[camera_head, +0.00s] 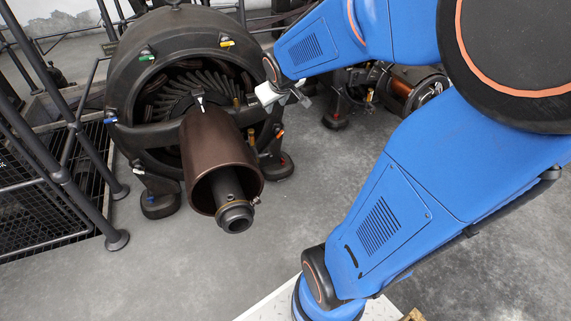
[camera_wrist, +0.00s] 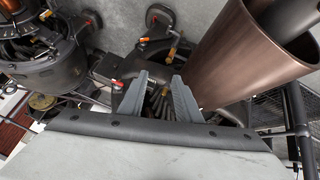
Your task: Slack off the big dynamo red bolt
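The big dynamo (camera_head: 165,32) stands at the upper left in the head view, a dark round housing with a brown pulley drum (camera_head: 215,150) in front. My gripper (camera_head: 287,97) is beside the housing's right side. In the wrist view its fingers (camera_wrist: 158,88) are apart, with nothing visible held.
A smaller dynamo (camera_head: 400,88) stands to the right, partly behind my blue arm. Dark railings (camera_head: 62,150) and a mesh panel (camera_head: 40,200) line the left. The drum (camera_wrist: 240,60) is close right of the fingers in the wrist view. Grey floor (camera_head: 190,275) in front is clear.

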